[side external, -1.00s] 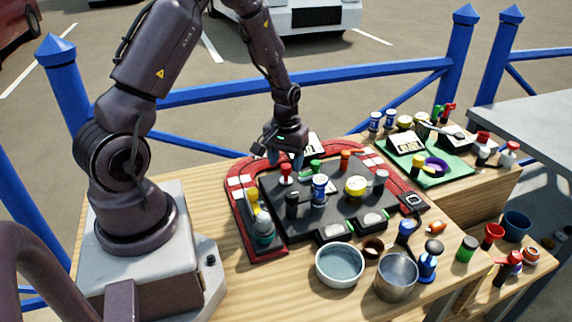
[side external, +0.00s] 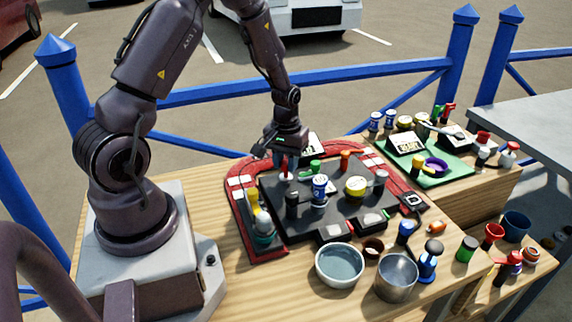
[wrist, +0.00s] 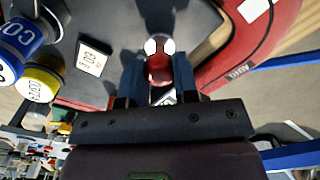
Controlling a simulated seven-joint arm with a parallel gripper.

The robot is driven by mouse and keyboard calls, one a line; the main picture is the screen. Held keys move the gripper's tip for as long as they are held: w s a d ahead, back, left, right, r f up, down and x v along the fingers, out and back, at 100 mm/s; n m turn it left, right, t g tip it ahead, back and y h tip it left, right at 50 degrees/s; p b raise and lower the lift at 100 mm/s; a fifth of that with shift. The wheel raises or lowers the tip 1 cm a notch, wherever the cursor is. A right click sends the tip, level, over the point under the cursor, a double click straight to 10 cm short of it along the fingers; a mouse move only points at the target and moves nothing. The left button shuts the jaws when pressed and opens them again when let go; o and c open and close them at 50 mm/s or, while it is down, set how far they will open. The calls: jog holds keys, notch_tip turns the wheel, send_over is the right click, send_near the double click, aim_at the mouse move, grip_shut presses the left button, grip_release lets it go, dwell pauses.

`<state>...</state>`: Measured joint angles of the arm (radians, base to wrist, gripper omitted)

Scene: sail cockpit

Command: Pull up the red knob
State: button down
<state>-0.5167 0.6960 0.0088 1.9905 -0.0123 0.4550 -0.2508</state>
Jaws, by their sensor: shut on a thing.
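The red knob (side external: 285,171) stands near the far left part of the dark panel (side external: 275,222). My gripper (side external: 286,165) points down over it, with its fingers around the knob's upper part. In the wrist view the red knob (wrist: 160,74) sits between the two blue-grey fingers of my gripper (wrist: 160,62). The gripper is shut on it. The fingers and the glare hide part of the knob, and its stem is hard to make out.
Close by on the panel are a green knob (side external: 315,165), an orange knob (side external: 346,158), a blue-and-white knob (side external: 319,188) and a yellow knob (side external: 355,186). A red-edged border (side external: 239,203) runs round the panel. Bowls (side external: 340,264) stand in front.

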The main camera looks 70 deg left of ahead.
aim_at(285, 162)
jog(key=shift+r, duration=0.65)
jog(key=c, duration=0.8)
grip_release()
jog(key=shift+c, duration=0.2)
notch_tip(285, 162, up, 13)
jog(key=s+d+r+m+t, duration=0.2)
jog(key=s+d+r+m, duration=0.2)
jog(key=d, duration=0.5)
jog(key=s+d+r+m+t, duration=0.3)
jog(key=s+d+r+m, duration=0.2)
jog(key=s+d+r, duration=0.3)
jog(key=shift+s+d+r+t, duration=0.2)
jog(key=shift+d+r+t, duration=0.1)
jog(key=shift+d+r, duration=0.45)
